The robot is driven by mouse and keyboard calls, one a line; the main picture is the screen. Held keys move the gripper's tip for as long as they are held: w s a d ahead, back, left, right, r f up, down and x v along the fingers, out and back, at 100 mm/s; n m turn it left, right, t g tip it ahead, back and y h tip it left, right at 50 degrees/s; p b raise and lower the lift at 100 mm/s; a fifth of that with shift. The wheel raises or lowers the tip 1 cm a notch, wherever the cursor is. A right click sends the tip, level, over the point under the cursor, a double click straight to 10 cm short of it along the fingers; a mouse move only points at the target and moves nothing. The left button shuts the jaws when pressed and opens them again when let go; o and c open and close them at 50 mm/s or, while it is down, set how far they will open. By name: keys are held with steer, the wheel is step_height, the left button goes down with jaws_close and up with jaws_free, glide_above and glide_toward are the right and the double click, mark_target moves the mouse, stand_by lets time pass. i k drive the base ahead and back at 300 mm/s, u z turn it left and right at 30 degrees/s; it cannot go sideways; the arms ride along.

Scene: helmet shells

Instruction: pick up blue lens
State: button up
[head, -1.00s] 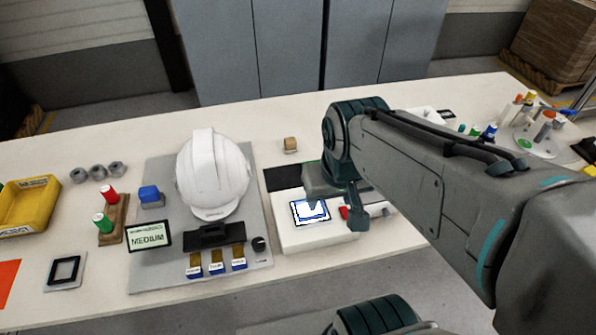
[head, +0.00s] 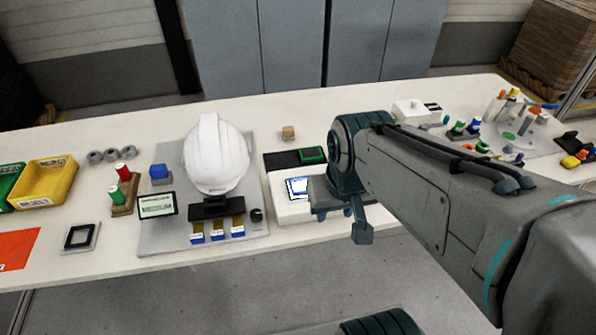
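My gripper (head: 342,222) hangs over the front right part of a white device with a lit blue-and-white screen (head: 298,187). Two dark teal fingers show apart, with nothing visible between them; my wrist hides part of the device. No piece is plainly recognizable as the blue lens. A blue block (head: 159,172) sits on a small grey stand left of the white helmet (head: 216,155), well left of my gripper. Small blue pieces (head: 474,126) also stand at the right of the table, beyond my arm.
A grey mat under the helmet holds a label sign (head: 157,205) and a black clip holder (head: 216,208). Red and green cylinders (head: 122,189) stand left of it. A yellow bin (head: 45,182) is far left. Several tools and small parts crowd the right end.

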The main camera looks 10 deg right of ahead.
mark_target(297, 184)
steer(key=u, duration=0.05)
steer(key=k, duration=0.1)
steer(key=u, duration=1.6)
steer(key=i, duration=0.65)
steer(key=z, duration=2.8)
